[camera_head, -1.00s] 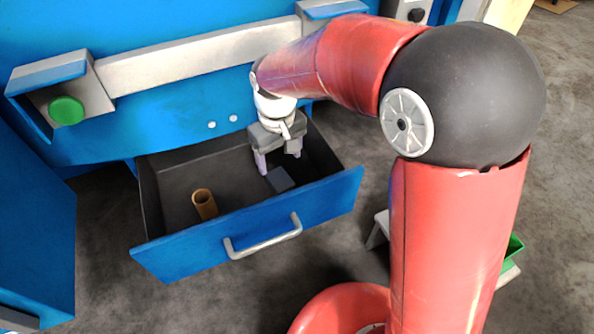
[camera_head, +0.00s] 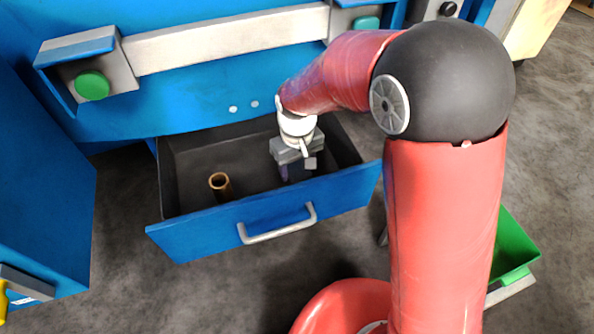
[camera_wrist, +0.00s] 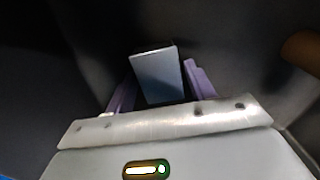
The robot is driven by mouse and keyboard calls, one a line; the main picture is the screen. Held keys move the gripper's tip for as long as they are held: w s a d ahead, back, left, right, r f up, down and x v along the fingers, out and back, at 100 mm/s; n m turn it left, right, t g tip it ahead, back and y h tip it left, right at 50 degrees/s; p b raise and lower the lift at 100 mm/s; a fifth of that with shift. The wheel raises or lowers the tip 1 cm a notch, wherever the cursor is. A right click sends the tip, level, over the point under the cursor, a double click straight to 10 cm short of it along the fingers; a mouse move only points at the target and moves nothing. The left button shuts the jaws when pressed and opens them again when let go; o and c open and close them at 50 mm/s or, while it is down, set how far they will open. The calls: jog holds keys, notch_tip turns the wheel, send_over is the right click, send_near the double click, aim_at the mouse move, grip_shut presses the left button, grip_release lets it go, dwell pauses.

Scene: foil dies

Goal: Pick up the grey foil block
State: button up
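The grey foil block (camera_wrist: 157,75) stands in the open drawer, toward its right side. In the wrist view it lies between the two purple fingers of my gripper (camera_wrist: 158,85), with a finger close on each side. The fingers look open around it, and I cannot make out firm contact. In the head view my gripper (camera_head: 297,172) is down inside the drawer, and its body and fingers mostly hide the block.
The blue-fronted drawer (camera_head: 200,235) has a light handle and dark walls close around my gripper. An orange-brown tube (camera_head: 221,187) stands to the left in the drawer. A blue cabinet (camera_head: 45,190) stands at the left. A green bin (camera_head: 513,248) is at the right.

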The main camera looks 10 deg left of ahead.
jog(key=c, duration=0.6)
jog(key=shift+r, duration=0.1)
